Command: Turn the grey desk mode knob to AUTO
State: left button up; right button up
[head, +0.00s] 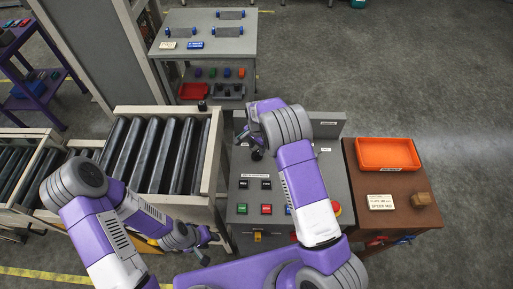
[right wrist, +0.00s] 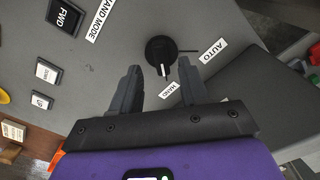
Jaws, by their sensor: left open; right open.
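The black round mode knob (right wrist: 161,50) sits on the grey desk (right wrist: 120,50) in the right wrist view. Its white mark points down toward the HAND label (right wrist: 168,90); the AUTO label (right wrist: 212,50) is to its right. My right gripper (right wrist: 158,66) is open, with a finger on either side below the knob, apparently not touching it. In the head view my right gripper (head: 257,152) is over the desk's upper left and hides the knob. My left gripper (head: 197,246) is open and low, near the front of the roller conveyor.
Black, green and red buttons (head: 266,209) and a red emergency stop (head: 336,208) are on the desk. A roller conveyor (head: 214,150) stands left of it. A brown table (head: 420,218) with an orange tray (head: 387,153) stands right. A raised grey box (right wrist: 255,110) is beside the knob.

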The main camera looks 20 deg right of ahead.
aim_at(257, 152)
jog(key=shift+f, duration=1.65)
jog(key=shift+w, duration=0.1)
jog(key=shift+c, duration=0.3)
grip_shut()
